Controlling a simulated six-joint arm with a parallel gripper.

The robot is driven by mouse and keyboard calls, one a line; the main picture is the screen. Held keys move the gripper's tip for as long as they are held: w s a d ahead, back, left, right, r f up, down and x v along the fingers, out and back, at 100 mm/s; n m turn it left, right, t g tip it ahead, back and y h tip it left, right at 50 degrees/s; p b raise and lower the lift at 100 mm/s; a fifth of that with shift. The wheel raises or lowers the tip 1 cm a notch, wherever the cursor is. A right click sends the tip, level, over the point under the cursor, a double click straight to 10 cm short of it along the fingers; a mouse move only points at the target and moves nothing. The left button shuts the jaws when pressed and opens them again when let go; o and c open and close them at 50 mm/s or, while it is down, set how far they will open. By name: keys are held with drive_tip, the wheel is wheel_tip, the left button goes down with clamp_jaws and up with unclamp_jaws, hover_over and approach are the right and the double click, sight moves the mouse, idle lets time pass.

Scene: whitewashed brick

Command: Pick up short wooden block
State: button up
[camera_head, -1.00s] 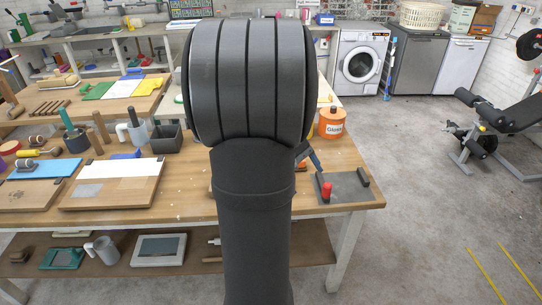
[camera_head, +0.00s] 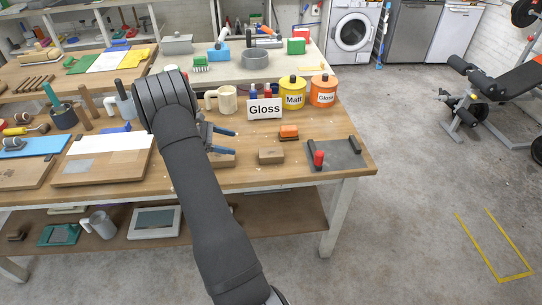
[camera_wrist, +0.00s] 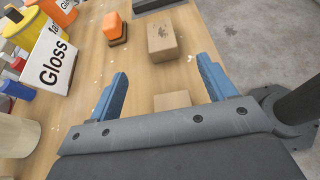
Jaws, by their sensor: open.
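Two plain wooden blocks lie on the workbench. One block (camera_head: 271,156) is fully in view right of my gripper; in the wrist view this block (camera_wrist: 163,42) lies beyond the fingertips. The other block (camera_head: 224,160) is partly hidden by my arm; in the wrist view this block (camera_wrist: 172,100) shows between the finger bases, its near part hidden by the gripper body. I cannot tell for sure which is the short one. My gripper (camera_head: 234,141) has its blue fingers apart and empty, above the bench; they also show in the wrist view (camera_wrist: 162,68).
An orange-topped block (camera_head: 289,131) and a grey tray (camera_head: 345,154) with a red peg (camera_head: 319,158) are to the right. A "Gloss" sign (camera_head: 264,108), a beige mug (camera_head: 221,99), and yellow (camera_head: 292,93) and orange (camera_head: 323,91) tins stand behind. Bare wood separates the two blocks.

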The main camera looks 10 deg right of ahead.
sight(274, 151)
drive_tip(key=x, duration=1.7)
drive_tip(key=shift+s+d, duration=0.1)
drive_tip(key=shift+d, duration=0.05)
drive_tip(key=c, duration=1)
drive_tip(key=shift+c, duration=0.5)
drive_tip(key=shift+r, duration=0.15)
